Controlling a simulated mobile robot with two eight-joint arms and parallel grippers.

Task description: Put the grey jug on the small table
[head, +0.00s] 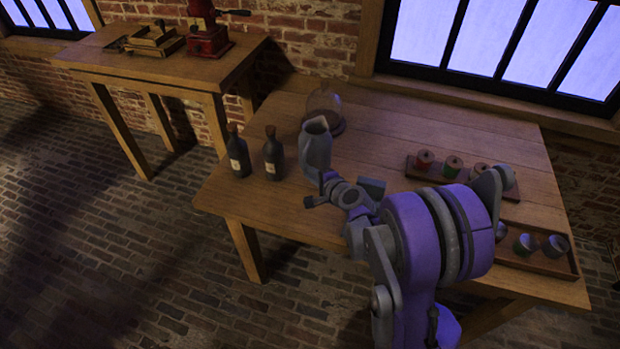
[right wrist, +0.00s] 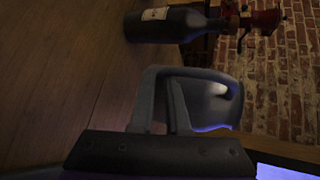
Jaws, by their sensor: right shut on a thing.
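The grey jug (head: 316,148) is upright over the left part of the large table, just right of two dark bottles. My right gripper (head: 326,188) is shut on it from the near side. In the right wrist view the jug (right wrist: 215,98) shows sideways with its mouth to the right; its lower part is hidden. I cannot tell whether its base touches the tabletop. The small table (head: 190,68) stands at the back left against the brick wall. My left gripper is not in view.
Two dark bottles (head: 238,152) and (head: 273,155) stand left of the jug. A glass dome (head: 323,103) is close behind it. A red grinder (head: 207,38) and a wooden box (head: 152,42) sit on the small table; its front and right top are clear. Trays with small pots lie at right.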

